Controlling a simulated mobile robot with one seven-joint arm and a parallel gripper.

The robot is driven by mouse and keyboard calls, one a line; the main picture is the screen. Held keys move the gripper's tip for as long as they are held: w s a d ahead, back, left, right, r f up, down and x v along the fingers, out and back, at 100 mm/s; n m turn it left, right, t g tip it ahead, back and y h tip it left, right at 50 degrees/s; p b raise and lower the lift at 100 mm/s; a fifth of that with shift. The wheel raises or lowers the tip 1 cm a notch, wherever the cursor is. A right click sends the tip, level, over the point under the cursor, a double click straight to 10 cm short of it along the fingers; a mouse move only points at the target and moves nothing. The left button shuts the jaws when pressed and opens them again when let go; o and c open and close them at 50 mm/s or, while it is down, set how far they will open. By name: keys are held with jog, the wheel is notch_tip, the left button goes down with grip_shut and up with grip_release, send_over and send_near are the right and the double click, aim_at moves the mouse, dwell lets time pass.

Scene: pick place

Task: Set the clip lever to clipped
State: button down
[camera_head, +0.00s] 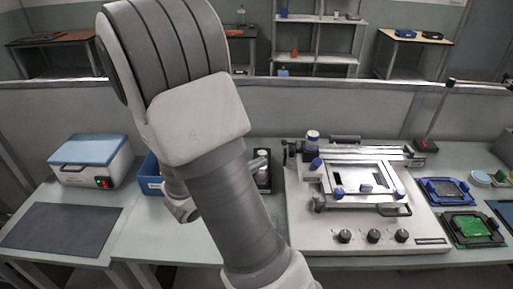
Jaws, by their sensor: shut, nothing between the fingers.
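I cannot make out for certain which part is the clip lever. A white bench machine (300,215) stands right of centre, with a raised light frame (345,200) on it. A dark looped handle (395,211) shows at the frame's front right. I cannot tell what position any lever is in. My arm crosses the left-centre of the view, and my gripper does not show; it is hidden behind the arm or out of frame.
A white box with a blue lid (88,160) and a dark mat (60,228) are at left. A blue bin (150,175) is partly behind my arm. Blue (447,190) and green (472,228) framed trays lie right of the machine. A low wall (330,108) runs behind.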

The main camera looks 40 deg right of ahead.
aim_at(283, 144)
jog(key=shift+w+a+f+n+t, duration=0.3)
jog(key=shift+w+n, duration=0.05)
jog(key=shift+w, duration=0.1)
jog(key=shift+w+a+f+n+t, duration=0.25)
jog(key=shift+w+n+t, duration=0.05)
jog(key=shift+w+n, duration=0.1)
jog(key=x, duration=1.4)
